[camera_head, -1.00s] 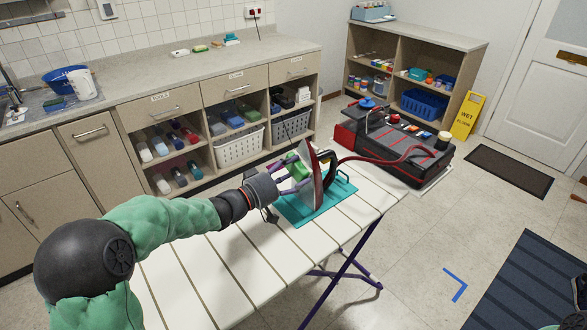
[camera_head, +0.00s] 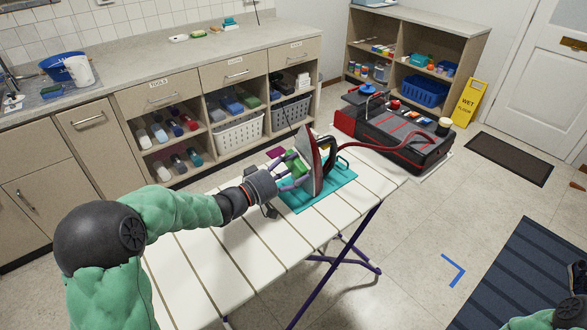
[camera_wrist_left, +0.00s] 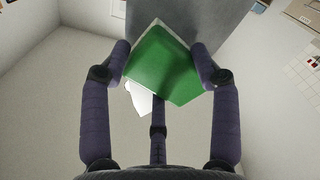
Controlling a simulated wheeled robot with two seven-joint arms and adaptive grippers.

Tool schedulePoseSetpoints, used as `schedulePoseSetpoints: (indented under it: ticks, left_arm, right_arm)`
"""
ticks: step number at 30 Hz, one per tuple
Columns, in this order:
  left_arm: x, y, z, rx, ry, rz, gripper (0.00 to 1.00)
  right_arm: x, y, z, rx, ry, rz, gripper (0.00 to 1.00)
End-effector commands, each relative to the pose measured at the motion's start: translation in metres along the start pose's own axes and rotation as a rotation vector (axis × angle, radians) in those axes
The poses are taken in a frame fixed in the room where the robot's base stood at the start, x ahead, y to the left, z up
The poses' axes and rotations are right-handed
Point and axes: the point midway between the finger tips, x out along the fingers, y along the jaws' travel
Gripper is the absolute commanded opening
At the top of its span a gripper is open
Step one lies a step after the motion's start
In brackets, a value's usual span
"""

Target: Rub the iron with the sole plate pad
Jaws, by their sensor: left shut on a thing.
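The iron (camera_head: 314,170) stands on its heel on a teal mat (camera_head: 338,180) on the ironing board, its sole plate facing left toward my left gripper. My left gripper (camera_head: 294,167) is shut on the green sole plate pad (camera_head: 301,164), held at the sole plate. In the left wrist view the pad (camera_wrist_left: 163,65) sits between the fingers (camera_wrist_left: 160,72), with the grey sole plate (camera_wrist_left: 187,18) just behind it. Whether they touch is hard to tell. My right gripper is not in view.
The slatted white ironing board (camera_head: 225,255) has clear room at the front. A red hose (camera_head: 375,152) runs from the iron area to a black-and-red machine (camera_head: 395,130). Counter cabinets (camera_head: 160,95) stand behind, a yellow wet-floor sign (camera_head: 466,102) at right.

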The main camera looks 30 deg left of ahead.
Motion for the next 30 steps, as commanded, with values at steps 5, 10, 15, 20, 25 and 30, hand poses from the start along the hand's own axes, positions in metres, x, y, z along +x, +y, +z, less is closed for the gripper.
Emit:
schedulePoseSetpoints:
  ticks: [5,10,15,20,25,30]
  left_arm:
    - [-0.016,-0.001,-0.001,0.001,0.002,-0.002,0.26]
    - [-0.031,-0.001,-0.001,0.0,0.002,-0.003,0.26]
    - [-0.045,-0.001,-0.001,0.0,0.002,-0.003,0.26]
    - [-0.055,0.0,0.0,0.0,0.001,-0.001,0.26]
    - [-0.056,0.0,0.0,-0.001,0.0,-0.001,0.26]
    - [-0.056,0.0,0.0,-0.001,0.0,-0.001,0.26]
  right_arm:
    - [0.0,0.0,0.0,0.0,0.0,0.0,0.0]
    - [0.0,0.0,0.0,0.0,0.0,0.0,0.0]
    - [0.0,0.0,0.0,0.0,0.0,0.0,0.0]
    - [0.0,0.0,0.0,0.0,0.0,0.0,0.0]
    - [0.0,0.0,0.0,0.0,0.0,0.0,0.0]
    - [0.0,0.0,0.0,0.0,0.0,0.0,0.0]
